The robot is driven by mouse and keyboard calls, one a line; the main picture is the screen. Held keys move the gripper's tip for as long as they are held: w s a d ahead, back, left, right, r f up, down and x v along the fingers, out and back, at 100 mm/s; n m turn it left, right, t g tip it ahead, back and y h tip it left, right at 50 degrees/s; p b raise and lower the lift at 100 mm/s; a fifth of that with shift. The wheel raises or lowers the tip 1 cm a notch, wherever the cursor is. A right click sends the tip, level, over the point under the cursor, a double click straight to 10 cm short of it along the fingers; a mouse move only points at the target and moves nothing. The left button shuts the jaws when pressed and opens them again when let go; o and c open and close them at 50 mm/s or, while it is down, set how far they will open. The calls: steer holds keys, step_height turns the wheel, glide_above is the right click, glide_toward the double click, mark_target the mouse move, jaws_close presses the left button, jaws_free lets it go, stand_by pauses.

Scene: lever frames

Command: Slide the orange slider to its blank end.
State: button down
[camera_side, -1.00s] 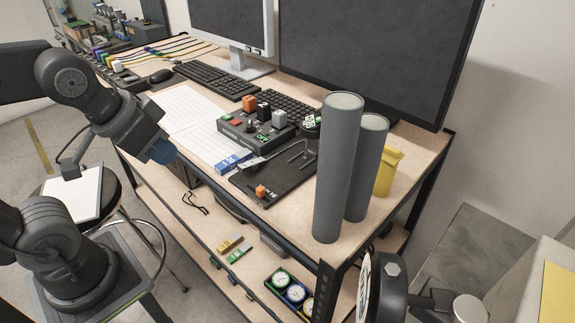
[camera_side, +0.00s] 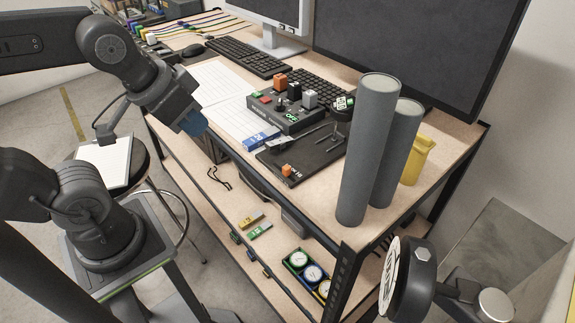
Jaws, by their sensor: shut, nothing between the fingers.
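A dark control box (camera_side: 287,115) stands on the desk with orange, black and grey knobs along its back. The orange knob (camera_side: 281,82) is at the back left of the box. A second, smaller orange piece (camera_side: 287,171) sits at the near corner of a flat dark panel (camera_side: 310,160), beside pale lettering. I cannot tell from this view which orange piece is the slider, nor read which end is blank. My gripper (camera_side: 194,124), with blue fingertips, is shut and empty. It appears left of the box, apart from both orange pieces. The arm partly hides its fingers.
Two tall grey cylinders (camera_side: 369,150) stand right of the panel, with a yellow container (camera_side: 417,160) behind. A blue-and-white box (camera_side: 261,138) lies beside the panel. Keyboards (camera_side: 248,57) and monitors are behind. White sheets (camera_side: 222,82) cover the desk to the left.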

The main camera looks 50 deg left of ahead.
steer(key=c, duration=1.6)
jaws_free()
steer(key=shift+w+r, duration=0.15)
steer(key=shift+w, duration=0.1)
steer(key=o, duration=0.5)
steer(key=w+g, duration=0.1)
steer(key=w, duration=0.1)
steer(key=w+d+g, duration=0.1)
steer(key=w, duration=0.2)
steer(key=w+g, duration=0.1)
steer(key=w, duration=0.1)
steer(key=shift+w+d+r, duration=0.35)
steer(key=shift+d, duration=0.05)
steer(key=g, duration=0.3)
glide_above(286, 167)
step_height(286, 167, down, 3)
step_height(286, 167, down, 14)
steer(key=shift+f, duration=0.1)
steer(key=shift+c, duration=0.2)
jaws_close()
